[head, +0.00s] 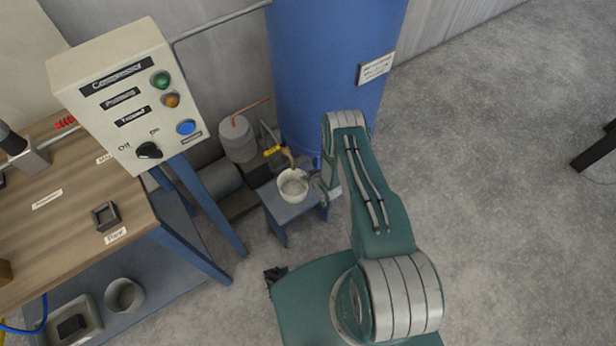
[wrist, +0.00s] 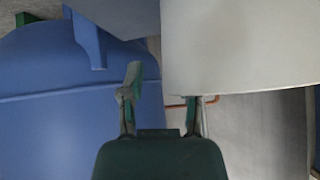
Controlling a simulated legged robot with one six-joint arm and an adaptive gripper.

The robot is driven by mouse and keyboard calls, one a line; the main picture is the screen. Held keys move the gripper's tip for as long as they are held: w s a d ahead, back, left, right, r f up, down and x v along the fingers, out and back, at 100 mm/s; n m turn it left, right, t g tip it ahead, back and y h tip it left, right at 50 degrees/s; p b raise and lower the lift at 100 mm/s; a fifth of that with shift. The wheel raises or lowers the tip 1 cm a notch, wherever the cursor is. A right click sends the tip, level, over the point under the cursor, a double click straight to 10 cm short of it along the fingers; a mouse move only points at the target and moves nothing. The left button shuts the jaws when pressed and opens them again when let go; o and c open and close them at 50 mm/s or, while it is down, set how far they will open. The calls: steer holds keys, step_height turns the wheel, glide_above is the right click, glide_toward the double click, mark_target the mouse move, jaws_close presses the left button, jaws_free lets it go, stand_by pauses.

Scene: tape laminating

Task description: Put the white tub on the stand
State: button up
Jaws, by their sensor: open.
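The white tub (head: 292,187) stands upright on the small blue-grey stand (head: 289,210), below a pipe with a yellow-handled valve. In the wrist view the tub (wrist: 240,45) fills the upper right, very close to my gripper. My gripper (head: 318,188) is at the tub's right side in the head view, mostly hidden by my arm. In the wrist view my gripper (wrist: 163,95) is open. One finger is left of the tub; the other finger's tip is hidden by the tub's edge. I cannot tell whether either finger touches it. The stand (wrist: 115,15) shows at the top.
A large blue tank (head: 335,60) stands close behind the stand. A control box (head: 125,95) and a wooden workbench (head: 60,215) are at left. A grey pot (head: 124,295) sits on the bench's lower shelf. The floor at right is mostly clear.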

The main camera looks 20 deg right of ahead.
steer(key=v, duration=1.2)
steer(key=w+d+r+h, duration=0.1)
steer(key=w+r, duration=0.3)
steer(key=r, duration=0.4)
steer(key=w+d+r+h, duration=0.1)
steer(key=w+r, duration=0.3)
steer(key=r, duration=0.5)
step_height(320, 180, up, 21)
steer(key=s+g+h, duration=0.1)
steer(key=s+a+r+m+g, duration=0.1)
steer(key=s+a+r, duration=0.2)
steer(key=s+r, duration=1.05)
steer(key=s+a+r, duration=0.2)
steer(key=s+r, duration=0.1)
steer(key=s, duration=0.4)
steer(key=s+a+r+g, duration=0.1)
steer(key=s+a+r, duration=0.1)
steer(key=s+r, duration=0.2)
steer(key=s, duration=0.3)
steer(key=shift+s+r+m+y, duration=0.25)
steer(key=shift+s+m+y, duration=0.05)
steer(key=shift+s+m, duration=0.1)
